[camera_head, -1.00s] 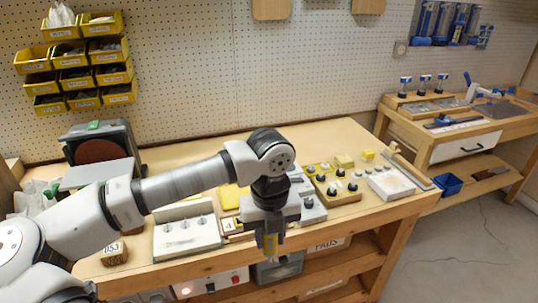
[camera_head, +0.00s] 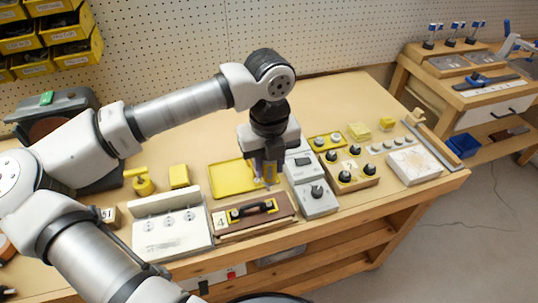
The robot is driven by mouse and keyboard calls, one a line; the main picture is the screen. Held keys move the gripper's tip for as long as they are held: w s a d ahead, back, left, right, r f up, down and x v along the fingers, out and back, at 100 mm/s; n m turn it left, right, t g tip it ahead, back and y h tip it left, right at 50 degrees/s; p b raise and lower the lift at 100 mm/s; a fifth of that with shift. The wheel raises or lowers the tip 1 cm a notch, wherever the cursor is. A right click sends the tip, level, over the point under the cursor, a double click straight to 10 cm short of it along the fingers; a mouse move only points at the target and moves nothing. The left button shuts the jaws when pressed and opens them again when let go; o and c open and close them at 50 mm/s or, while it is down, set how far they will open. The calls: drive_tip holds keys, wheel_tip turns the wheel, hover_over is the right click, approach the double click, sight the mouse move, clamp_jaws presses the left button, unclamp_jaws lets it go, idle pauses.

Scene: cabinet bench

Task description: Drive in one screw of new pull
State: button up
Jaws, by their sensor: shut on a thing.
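A black pull (camera_head: 253,210) lies on a yellow-edged brown board (camera_head: 270,222) at the front of the bench, beside a card marked 4. My gripper (camera_head: 268,178) points down, just behind and above the right end of the pull, apart from it. It is shut on a slim yellowish tool, seemingly a screwdriver, with a thin tip below the fingers. Most of the tool is hidden between the fingers. The screws are too small to make out.
A yellow tray (camera_head: 225,180) lies behind the board. A white fixture (camera_head: 172,232) stands to the left. Grey boxes (camera_head: 315,195) and a block with black knobs (camera_head: 350,175) stand close to the right. The back of the bench is clear.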

sight(269, 178)
drive_tip(key=shift+s+f, duration=0.15)
drive_tip(key=shift+f, duration=0.45)
wheel_tip(269, 178, down, 3)
drive_tip(key=shift+r+b, duration=0.1)
drive_tip(key=shift+b, duration=0.85)
drive_tip(key=shift+f+b, duration=0.35)
drive_tip(key=shift+b, duration=0.15)
drive_tip(key=shift+r+b, duration=0.1)
drive_tip(key=shift+b, duration=0.75)
